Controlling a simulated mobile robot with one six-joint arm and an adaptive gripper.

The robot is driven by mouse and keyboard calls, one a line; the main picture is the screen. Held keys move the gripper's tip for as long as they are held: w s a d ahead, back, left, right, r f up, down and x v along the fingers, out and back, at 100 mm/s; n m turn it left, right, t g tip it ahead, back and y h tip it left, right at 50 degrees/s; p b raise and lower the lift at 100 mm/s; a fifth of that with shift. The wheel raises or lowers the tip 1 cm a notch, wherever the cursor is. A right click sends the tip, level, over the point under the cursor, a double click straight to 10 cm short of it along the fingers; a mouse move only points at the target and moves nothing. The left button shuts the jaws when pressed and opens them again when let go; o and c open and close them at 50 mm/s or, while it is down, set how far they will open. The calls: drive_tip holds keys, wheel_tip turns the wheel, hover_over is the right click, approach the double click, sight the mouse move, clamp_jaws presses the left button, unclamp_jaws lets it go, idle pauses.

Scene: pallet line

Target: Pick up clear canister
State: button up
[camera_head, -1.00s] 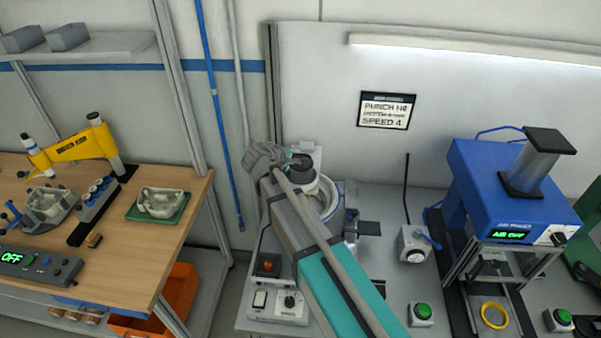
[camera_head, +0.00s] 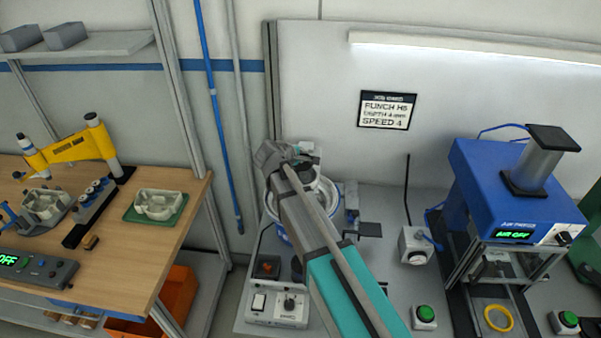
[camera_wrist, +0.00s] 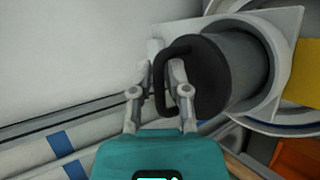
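A rounded vessel with a dark lid and a black loop handle (camera_wrist: 161,88) fills the middle of the wrist view; its body (camera_wrist: 246,70) is smoky grey. I take it for the clear canister. It stands by a pale square plate and a round rim. My gripper (camera_wrist: 162,76) has one finger on each side of the handle bar, close to it; whether they press on it I cannot tell. In the head view my gripper (camera_head: 290,155) is at the canister (camera_head: 309,172), above the round bowl; my arm hides part of both.
A grey box (camera_head: 414,245) and a blue press (camera_head: 515,190) are to the right. A wooden bench (camera_head: 130,255) with fixtures is to the left. The wall panel is close behind.

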clamp_jaws()
drive_tip(key=shift+r, duration=0.15)
idle(0.4)
wheel_tip(320, 180, up, 3)
drive_tip(key=p, duration=0.3)
drive_tip(key=s+r+p, duration=0.9)
drive_tip(key=s+p, duration=0.1)
drive_tip(key=s, duration=0.4)
drive_tip(key=shift+a+r, duration=0.3)
drive_tip(key=shift+r, duration=0.1)
